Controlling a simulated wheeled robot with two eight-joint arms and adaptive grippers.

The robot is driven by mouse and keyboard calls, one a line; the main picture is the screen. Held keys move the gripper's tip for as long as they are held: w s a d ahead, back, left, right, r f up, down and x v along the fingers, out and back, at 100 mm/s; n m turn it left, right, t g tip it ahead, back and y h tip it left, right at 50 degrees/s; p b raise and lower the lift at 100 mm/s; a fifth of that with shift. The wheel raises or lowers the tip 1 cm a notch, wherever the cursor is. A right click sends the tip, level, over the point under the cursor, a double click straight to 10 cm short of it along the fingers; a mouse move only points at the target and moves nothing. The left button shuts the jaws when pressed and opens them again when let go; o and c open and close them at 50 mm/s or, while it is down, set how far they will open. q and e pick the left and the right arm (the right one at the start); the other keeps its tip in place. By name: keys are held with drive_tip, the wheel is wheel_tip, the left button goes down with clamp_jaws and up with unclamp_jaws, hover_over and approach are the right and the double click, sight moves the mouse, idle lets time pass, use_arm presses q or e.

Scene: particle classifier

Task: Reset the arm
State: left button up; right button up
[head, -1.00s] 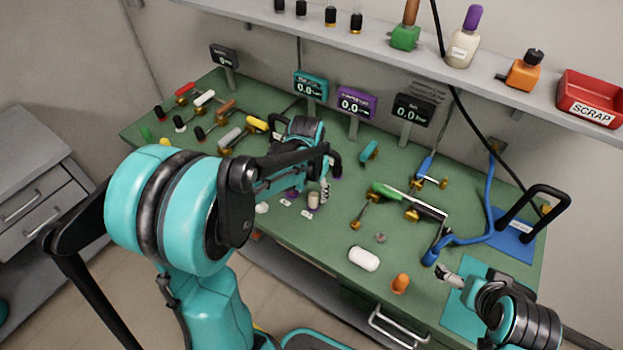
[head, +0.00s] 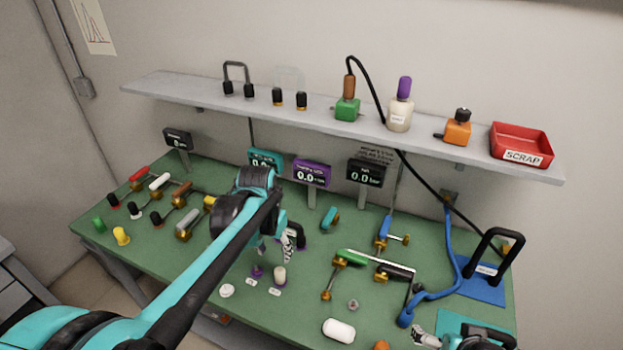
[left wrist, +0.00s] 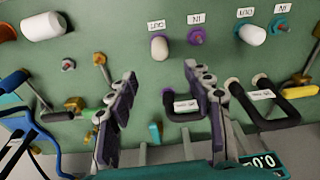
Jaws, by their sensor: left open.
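My left gripper (head: 274,250) is open and hangs over the middle of the green bench, its arm coming in from the lower left. In the left wrist view its two spread fingers (left wrist: 160,85) have nothing between them. A cream cylinder (left wrist: 159,47) and a purple knob (left wrist: 196,36) stand on the bench beyond the fingertips. A black labelled handle (left wrist: 185,106) lies near the right finger. My right gripper (head: 425,338) is only partly in view at the bottom right edge, near a teal mat (head: 455,322), and its jaw state is unclear.
Gauges with displays (head: 312,173) stand along the back of the bench (head: 190,268). Several coloured-handled valves (head: 160,182) are at left. A green-handled valve (head: 350,258) and blue hose (head: 450,265) are at right. A shelf (head: 300,116) above holds bottles and a red scrap tray (head: 522,145).

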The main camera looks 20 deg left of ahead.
use_arm(q)
drive_tip(key=s+d+r+n+t, duration=0.1)
drive_tip(key=s+d+t, duration=0.4)
drive_tip(key=s, duration=0.7)
drive_tip(key=shift+s+d+t, duration=0.3)
drive_tip(key=shift+d+t, duration=0.1)
drive_tip(key=shift+d, duration=0.2)
idle(1.3)
